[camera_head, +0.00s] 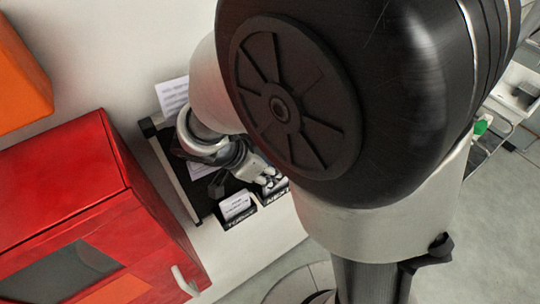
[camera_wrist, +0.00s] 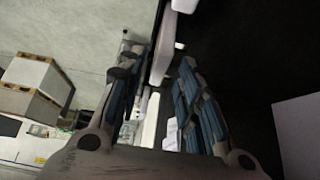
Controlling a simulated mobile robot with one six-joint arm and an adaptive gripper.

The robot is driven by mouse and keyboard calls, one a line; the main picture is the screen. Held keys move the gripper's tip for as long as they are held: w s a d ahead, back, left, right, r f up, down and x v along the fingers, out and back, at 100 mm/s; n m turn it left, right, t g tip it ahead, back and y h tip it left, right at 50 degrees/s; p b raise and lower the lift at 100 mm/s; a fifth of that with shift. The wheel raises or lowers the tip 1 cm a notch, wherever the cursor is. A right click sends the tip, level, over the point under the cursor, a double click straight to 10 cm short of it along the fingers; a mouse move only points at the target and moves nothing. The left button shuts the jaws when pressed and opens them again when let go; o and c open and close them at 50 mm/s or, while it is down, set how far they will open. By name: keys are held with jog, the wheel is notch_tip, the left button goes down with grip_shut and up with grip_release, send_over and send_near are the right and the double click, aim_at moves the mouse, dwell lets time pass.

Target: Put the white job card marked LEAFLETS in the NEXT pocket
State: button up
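A dark board (camera_head: 207,207) on the wall holds white cards and pockets. The pocket marked NEXT (camera_head: 277,190) is at its lower right, partly hidden by my gripper. My gripper (camera_head: 268,180) is right at that pocket. In the wrist view my gripper (camera_wrist: 160,62) has its two fingers spread apart, with a narrow white piece (camera_wrist: 150,122) between them that touches neither finger clearly. Whether it is the LEAFLETS card cannot be told. A white card (camera_head: 235,205) stands in the pocket left of NEXT. No card text is readable.
Another white card or sheet (camera_head: 173,95) is at the board's top, and one (camera_head: 200,170) shows partly behind my wrist. A red cabinet (camera_head: 75,190) stands close on the left. An orange box (camera_head: 18,80) is above it. Cartons (camera_wrist: 35,85) show behind my gripper.

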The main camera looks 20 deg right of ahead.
jog(key=v, duration=0.7)
jog(key=s+d+r+n+t+y, duration=0.1)
jog(key=s+d+r+n+y, duration=0.1)
jog(key=s+n, duration=0.4)
jog(key=s+d+r+n+t+y, duration=0.1)
jog(key=s+d+r+n+y, duration=0.2)
jog(key=s+n, duration=0.4)
notch_tip(320, 180, up, 3)
jog(key=shift+d+f+n+t+y+p, duration=0.1)
jog(key=shift+d+n+t+y+p, duration=0.3)
jog(key=shift+n+y, duration=0.25)
jog(key=shift+s+f, duration=0.1)
notch_tip(320, 180, down, 12)
jog(key=b, duration=1.2)
jog(key=shift+r, duration=0.2)
